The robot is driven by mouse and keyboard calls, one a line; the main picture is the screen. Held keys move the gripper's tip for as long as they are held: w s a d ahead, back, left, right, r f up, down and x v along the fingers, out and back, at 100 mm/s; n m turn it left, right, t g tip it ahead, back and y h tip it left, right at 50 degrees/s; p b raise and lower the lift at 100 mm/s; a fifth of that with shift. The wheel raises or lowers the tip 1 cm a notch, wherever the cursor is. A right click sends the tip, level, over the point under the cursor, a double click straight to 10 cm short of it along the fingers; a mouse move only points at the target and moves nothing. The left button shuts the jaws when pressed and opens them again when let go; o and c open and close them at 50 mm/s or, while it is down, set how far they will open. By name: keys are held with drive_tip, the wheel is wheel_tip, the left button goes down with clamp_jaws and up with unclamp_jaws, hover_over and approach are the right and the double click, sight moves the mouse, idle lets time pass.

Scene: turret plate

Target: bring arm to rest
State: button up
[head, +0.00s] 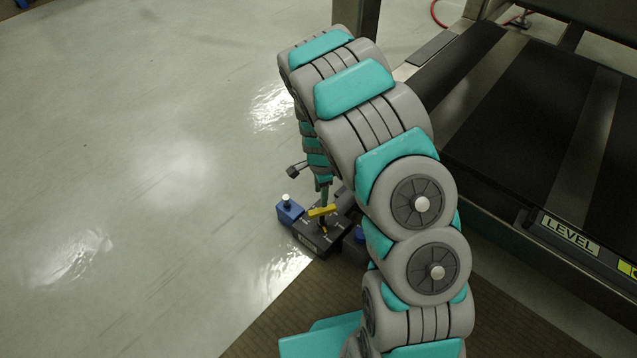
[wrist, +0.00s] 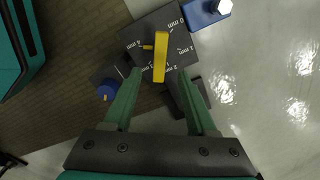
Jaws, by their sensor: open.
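The dark turret plate (wrist: 135,38) has white millimetre marks around a yellow handle (wrist: 161,57). In the head view the plate (head: 310,238) sits low beside my arm, with the yellow handle (head: 322,211) on top. My gripper (wrist: 159,75) is open. Its two green fingers point at the plate, and the near end of the yellow handle shows between their tips in the wrist view. I cannot tell how far above the handle they are. In the head view my gripper (head: 323,187) is small and partly hidden by my arm.
A blue block (head: 290,211) with a white-topped post is at the plate's left. A blue knob (wrist: 107,92) is on its other side. A dark bench-like frame (head: 540,120) with a LEVEL label (head: 568,232) stands at the right. Open shiny floor (head: 130,180) lies left.

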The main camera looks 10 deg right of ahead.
drive_tip(key=s+r+n+p, duration=0.1)
drive_tip(key=s+r+n, duration=0.4)
drive_tip(key=r, duration=0.6)
drive_tip(key=s+r+n+p, duration=0.1)
drive_tip(key=s+r+n, duration=0.1)
drive_tip(key=s+r, duration=0.65)
drive_tip(key=s+r+n+g, duration=0.1)
drive_tip(key=s+r+n, duration=0.4)
drive_tip(key=s, duration=0.5)
drive_tip(key=s+r+n+p, duration=0.1)
drive_tip(key=s+r+n, duration=0.4)
drive_tip(key=s+r, duration=0.3)
drive_tip(key=s, duration=0.3)
drive_tip(key=shift+s+d+r+g, duration=0.2)
drive_tip(key=shift+s+g, duration=0.05)
drive_tip(key=shift+g, duration=0.15)
drive_tip(key=shift+r, duration=0.1)
drive_tip(key=shift+c, duration=0.6)
